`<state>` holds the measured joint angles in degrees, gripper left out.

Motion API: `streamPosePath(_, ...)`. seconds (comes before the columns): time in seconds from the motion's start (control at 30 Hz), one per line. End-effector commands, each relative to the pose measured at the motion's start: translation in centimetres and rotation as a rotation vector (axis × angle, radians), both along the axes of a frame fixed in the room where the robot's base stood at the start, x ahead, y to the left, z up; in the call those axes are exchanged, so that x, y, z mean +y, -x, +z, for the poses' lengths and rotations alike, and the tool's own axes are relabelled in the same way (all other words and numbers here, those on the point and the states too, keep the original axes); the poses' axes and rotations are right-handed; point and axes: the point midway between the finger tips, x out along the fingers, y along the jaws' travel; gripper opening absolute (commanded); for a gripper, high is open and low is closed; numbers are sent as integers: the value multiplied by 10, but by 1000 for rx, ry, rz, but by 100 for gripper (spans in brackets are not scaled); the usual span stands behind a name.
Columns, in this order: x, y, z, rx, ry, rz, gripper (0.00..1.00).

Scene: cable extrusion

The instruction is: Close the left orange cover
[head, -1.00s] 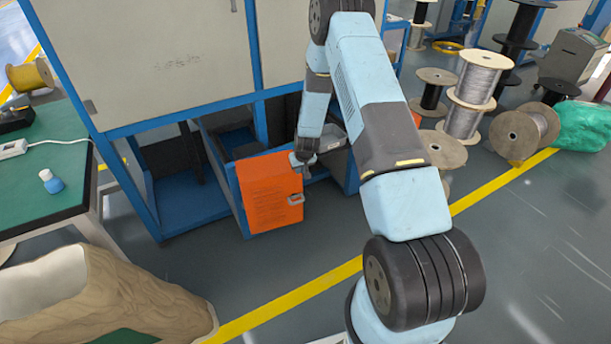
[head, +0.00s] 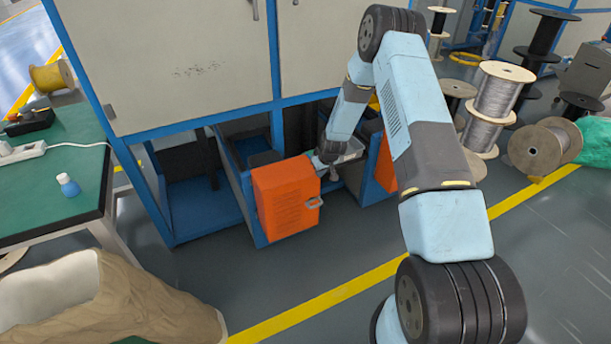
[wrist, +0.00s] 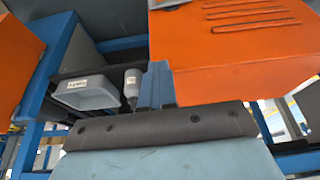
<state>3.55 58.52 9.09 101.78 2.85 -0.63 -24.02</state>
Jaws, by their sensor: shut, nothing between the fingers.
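The left orange cover (head: 287,203) stands swung out from the lower bay of the blue-framed machine. A grey handle (head: 315,203) sits on its right side. My gripper (head: 328,168) is small in the head view, shut and empty, close to the cover's upper right edge. I cannot tell whether it touches the cover. In the wrist view a slotted orange cover (wrist: 240,45) fills the upper right, close to my wrist. My fingertips cannot be made out there.
A second orange cover (head: 385,166) is partly hidden behind my arm. A grey tray (wrist: 85,92) and a small bottle (wrist: 132,84) are in the machine bay. A green-topped table (head: 60,180) stands at left, cable spools (head: 495,95) at right.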

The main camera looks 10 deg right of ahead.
Motion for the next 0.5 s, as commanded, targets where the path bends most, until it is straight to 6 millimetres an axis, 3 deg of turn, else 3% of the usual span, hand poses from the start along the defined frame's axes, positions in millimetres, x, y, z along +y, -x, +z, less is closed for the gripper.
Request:
streamPosePath(0.27, -6, 9, -1, 3, 0, -3, 0)
streamPosePath(0.43, -14, 29, -2, 3, 0, -2, 0)
streamPosePath(0.5, -16, 32, 10, -2, 0, -3, 0)
